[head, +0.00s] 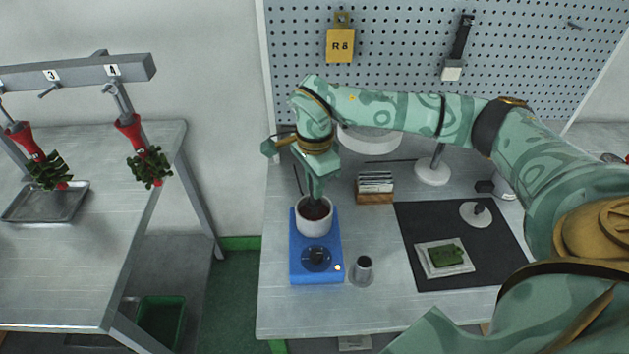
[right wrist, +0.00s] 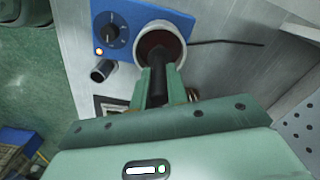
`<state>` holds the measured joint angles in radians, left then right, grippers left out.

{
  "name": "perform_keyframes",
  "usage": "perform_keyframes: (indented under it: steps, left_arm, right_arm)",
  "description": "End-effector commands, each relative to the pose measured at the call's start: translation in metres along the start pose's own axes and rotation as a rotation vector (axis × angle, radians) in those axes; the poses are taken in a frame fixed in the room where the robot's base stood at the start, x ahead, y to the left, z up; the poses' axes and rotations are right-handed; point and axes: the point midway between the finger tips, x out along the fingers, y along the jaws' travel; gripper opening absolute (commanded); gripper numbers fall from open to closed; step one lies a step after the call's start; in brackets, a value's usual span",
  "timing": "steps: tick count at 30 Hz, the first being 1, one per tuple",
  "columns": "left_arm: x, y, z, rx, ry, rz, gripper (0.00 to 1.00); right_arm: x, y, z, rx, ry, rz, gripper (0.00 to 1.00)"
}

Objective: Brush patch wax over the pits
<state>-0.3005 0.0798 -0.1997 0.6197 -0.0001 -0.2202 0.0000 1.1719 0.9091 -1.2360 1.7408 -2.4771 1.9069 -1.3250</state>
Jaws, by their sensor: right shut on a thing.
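A white pot (head: 313,227) of dark reddish-brown wax (right wrist: 160,46) stands on a blue heater (head: 300,268) with a black dial and a lit lamp. My right gripper (head: 316,192) points down over the pot. It is shut on a dark handle, likely the brush (right wrist: 159,78), whose lower end reaches into the pot in the right wrist view. The bristles are hidden. A green wax piece (head: 446,255) lies on a white tray (head: 430,272) on the black mat (head: 412,226). Its pits are too small to tell. My left gripper is not in view.
A metal cup (head: 361,270) stands right of the heater. A wooden card holder (head: 375,197) is behind it. A round stand (head: 476,214) sits on the mat, a lamp base (head: 432,172) behind. The pegboard (head: 400,60) closes the back. The bench front is clear.

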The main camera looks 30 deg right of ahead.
Motion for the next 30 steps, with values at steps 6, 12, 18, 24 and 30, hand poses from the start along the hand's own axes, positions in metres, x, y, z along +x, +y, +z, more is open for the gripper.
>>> perform_keyframes:
  steps: [6,12,18,24,30]
  left_arm:
    - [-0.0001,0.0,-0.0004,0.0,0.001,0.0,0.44]
    - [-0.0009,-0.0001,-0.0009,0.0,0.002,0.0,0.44]
    - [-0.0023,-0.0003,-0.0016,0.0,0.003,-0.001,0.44]
    - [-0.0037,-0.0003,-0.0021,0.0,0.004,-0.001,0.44]
    - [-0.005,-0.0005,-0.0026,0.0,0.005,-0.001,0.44]
  right_arm:
    - [0.0,0.0001,0.0001,0.0,0.0,0.0,0.0]
    - [-0.0001,0.0001,0.0001,0.0,0.0,0.0,0.0]
    - [0.0001,0.0003,0.0001,0.0,0.0,0.001,0.0]
    - [0.0006,0.0004,0.0001,0.0,0.0,0.001,0.0]
    - [0.001,0.0004,0.0002,0.0,0.0,0.001,0.0]
